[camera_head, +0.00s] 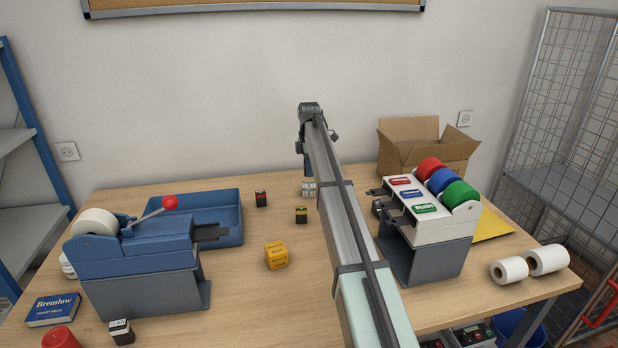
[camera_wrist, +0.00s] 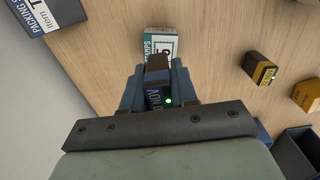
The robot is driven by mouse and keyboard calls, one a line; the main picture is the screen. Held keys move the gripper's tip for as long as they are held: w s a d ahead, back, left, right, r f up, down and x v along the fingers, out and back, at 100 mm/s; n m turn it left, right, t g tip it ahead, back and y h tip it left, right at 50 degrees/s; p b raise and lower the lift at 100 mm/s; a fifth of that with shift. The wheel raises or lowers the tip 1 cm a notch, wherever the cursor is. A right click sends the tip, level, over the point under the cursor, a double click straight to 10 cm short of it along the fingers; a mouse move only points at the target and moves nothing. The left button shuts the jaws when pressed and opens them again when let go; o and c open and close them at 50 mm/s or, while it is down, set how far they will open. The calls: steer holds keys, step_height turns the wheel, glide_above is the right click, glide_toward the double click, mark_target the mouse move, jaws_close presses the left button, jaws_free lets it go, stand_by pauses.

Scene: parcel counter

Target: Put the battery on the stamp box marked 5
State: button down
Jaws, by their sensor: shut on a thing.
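In the wrist view my gripper (camera_wrist: 157,82) is shut on a battery (camera_wrist: 157,64), a dark block with a brownish end and pale lettering on its blue side. Just beyond it is a white and teal stamp box (camera_wrist: 161,42) with "STAMPS" lettering and one large numeral, turned sideways and partly covered; I cannot read the numeral surely. The battery overlaps the box in this view; I cannot tell whether they touch. In the head view my gripper (camera_head: 308,164) points down above a small whitish box (camera_head: 308,188) at the back of the table, partly behind my arm.
A black and yellow block (camera_head: 301,214), a dark red-topped block (camera_head: 261,198) and a yellow cube (camera_head: 276,256) stand nearby. A blue tray (camera_head: 228,197) and tape dispenser (camera_head: 140,250) are left. A label dispenser (camera_head: 440,228) and open carton (camera_head: 425,148) are right.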

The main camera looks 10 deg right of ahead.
steer(key=shift+f, duration=1.85)
steer(key=shift+f, duration=0.1)
steer(key=c, duration=0.9)
jaws_free()
step_height(320, 180, up, 12)
steer(key=shift+r, duration=0.15)
